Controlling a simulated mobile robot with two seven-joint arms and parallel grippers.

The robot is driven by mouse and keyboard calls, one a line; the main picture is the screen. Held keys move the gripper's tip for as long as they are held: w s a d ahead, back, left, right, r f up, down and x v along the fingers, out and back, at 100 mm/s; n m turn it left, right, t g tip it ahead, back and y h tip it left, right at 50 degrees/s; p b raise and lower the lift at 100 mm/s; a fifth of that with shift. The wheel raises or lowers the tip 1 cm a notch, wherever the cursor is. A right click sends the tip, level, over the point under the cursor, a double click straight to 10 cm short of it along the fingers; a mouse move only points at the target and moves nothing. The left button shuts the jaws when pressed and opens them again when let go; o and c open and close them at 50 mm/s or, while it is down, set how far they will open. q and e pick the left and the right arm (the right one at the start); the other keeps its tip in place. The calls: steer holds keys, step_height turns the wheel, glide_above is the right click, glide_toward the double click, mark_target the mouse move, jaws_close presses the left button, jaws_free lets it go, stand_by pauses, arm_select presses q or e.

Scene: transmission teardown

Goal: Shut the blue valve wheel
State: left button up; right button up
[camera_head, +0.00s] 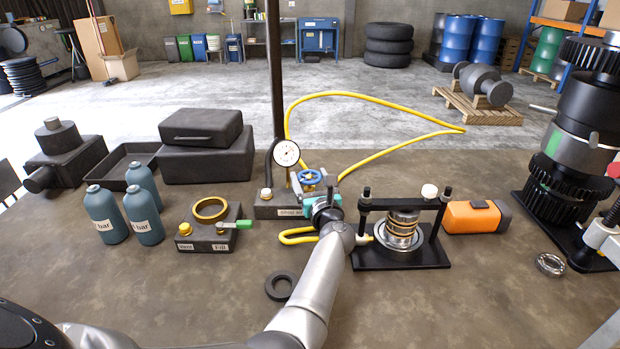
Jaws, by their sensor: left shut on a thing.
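The blue valve wheel (310,178) sits on a dark block (265,211) at the middle of the bench, beside a round white dial gauge (286,153) and a tall dark post. My left gripper (318,192) reaches up from the front and is shut at the wheel. Its teal and dark body and my grey arm hide the block's right part and the wheel's near side, so the exact grip is hard to see. My right gripper does not show.
A black press frame (398,258) with a stack of rings stands close right of my left arm. A block with a brass ring and green lever (212,228) stands left. Blue bottles (144,218) stand further left. A yellow hose (365,97) loops behind. A dark ring (281,287) lies in front.

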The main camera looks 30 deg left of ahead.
arm_select(q)
steer(key=shift+h, duration=0.3)
steer(key=shift+s+a+r+m+t+h+p, duration=0.1)
steer(key=shift+m+t+h+p, duration=0.2)
steer(key=shift+m+t+h, duration=0.15)
steer(key=shift+a+m+t+h+p, duration=0.1)
steer(key=shift+m+t+h+p, duration=0.25)
steer(key=shift+m+t, duration=0.15)
steer(key=m+t+h, duration=0.1)
steer(key=m+h, duration=0.1)
steer(key=h, duration=0.1)
steer(key=shift+t, duration=0.35)
steer(key=m+t+h, duration=0.1)
steer(key=m+h, duration=0.1)
steer(key=h, duration=0.1)
steer(key=shift+m+h, duration=0.25)
steer(key=shift+h, duration=0.05)
steer(key=shift+a+m+t+h+b, duration=0.1)
steer(key=shift+m+t+h+b, duration=0.2)
steer(key=shift+m+h+b, duration=1.3)
steer(key=shift+h+p, duration=0.6)
steer(key=o, duration=1.2)
